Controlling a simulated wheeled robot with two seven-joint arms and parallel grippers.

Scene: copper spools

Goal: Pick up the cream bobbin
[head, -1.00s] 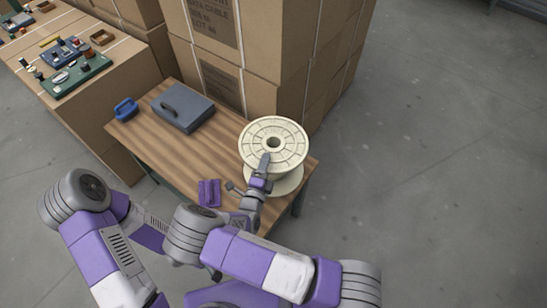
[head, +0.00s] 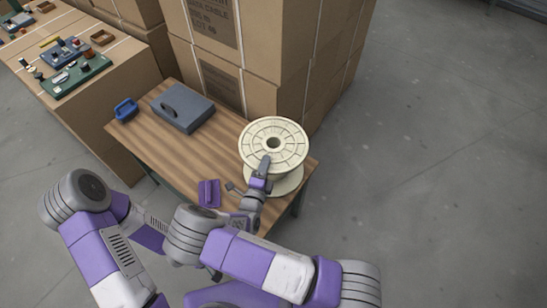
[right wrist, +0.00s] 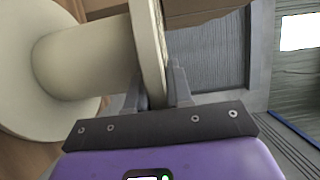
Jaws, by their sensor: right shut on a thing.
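The cream bobbin (head: 285,134) stands upright at the right end of the wooden table, its wide ribbed top flange and centre hole facing up. My right gripper (head: 265,166) is at the near edge of that flange. In the right wrist view, my right gripper (right wrist: 158,88) has one finger on each side of the flange and is shut on its rim. The bobbin's smooth core (right wrist: 85,60) and other flange show at the left there. A purple part by the table's near edge looks like my left gripper; its jaws cannot be made out.
A grey case (head: 183,112) and a blue-handled object (head: 125,109) lie on the table's left part. Stacked cardboard boxes (head: 265,95) rise close behind the bobbin. The wood between the case and the bobbin is bare. Open floor lies to the right.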

